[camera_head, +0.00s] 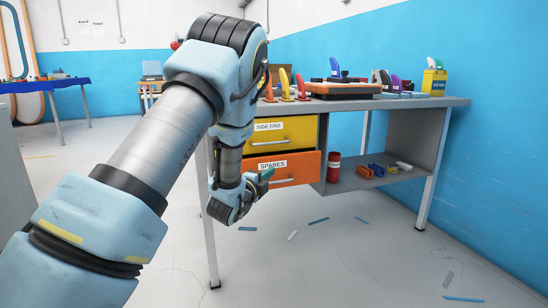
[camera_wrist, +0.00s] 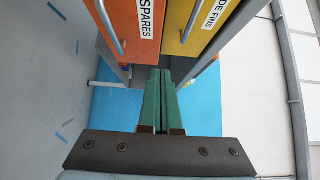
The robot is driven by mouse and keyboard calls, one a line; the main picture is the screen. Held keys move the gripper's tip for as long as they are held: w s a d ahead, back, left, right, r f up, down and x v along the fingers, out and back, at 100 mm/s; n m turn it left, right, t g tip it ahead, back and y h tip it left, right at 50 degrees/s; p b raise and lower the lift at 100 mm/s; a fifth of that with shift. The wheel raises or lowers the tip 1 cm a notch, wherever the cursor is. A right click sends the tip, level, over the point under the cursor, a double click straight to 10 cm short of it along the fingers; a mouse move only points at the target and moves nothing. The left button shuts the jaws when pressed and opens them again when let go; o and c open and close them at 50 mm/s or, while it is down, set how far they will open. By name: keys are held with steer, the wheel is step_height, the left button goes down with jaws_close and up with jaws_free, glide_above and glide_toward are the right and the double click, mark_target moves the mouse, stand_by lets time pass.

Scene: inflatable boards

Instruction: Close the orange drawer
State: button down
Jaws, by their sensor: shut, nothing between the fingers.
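The orange drawer (camera_head: 305,161), labelled SPARES with a bar handle, is below the yellow drawer in the workbench. Its front seems to stand slightly out, with a dark gap above it; how far is hard to tell. It also shows at upper left in the wrist view (camera_wrist: 136,38). My gripper (camera_head: 266,174) has green fingers, shut and empty. In the head view it overlaps the left part of the orange front. In the wrist view its fingertips (camera_wrist: 161,72) point at the area beside the drawer fronts; contact cannot be told.
The yellow drawer (camera_head: 290,133), labelled SIDE FINS, is directly above. The workbench top (camera_head: 440,101) carries fins and an orange-black case. An open shelf (camera_head: 345,184) on the right holds a red can and small parts. Several strips lie on the floor. Floor in front is otherwise clear.

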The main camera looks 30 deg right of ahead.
mark_target(276, 157)
steer(key=x, duration=0.3)
steer(key=w+x, duration=0.1)
steer(key=x, duration=0.3)
steer(key=a+b+x, duration=0.1)
steer(key=x, duration=0.2)
steer(key=shift+w+d, duration=0.1)
steer(key=shift+w, duration=0.25)
steer(key=shift+w+d, duration=0.2)
steer(key=shift+w, duration=0.6)
steer(key=shift+w+d+b, duration=0.15)
steer(key=shift+w+b, duration=0.5)
steer(key=shift+w, duration=0.6)
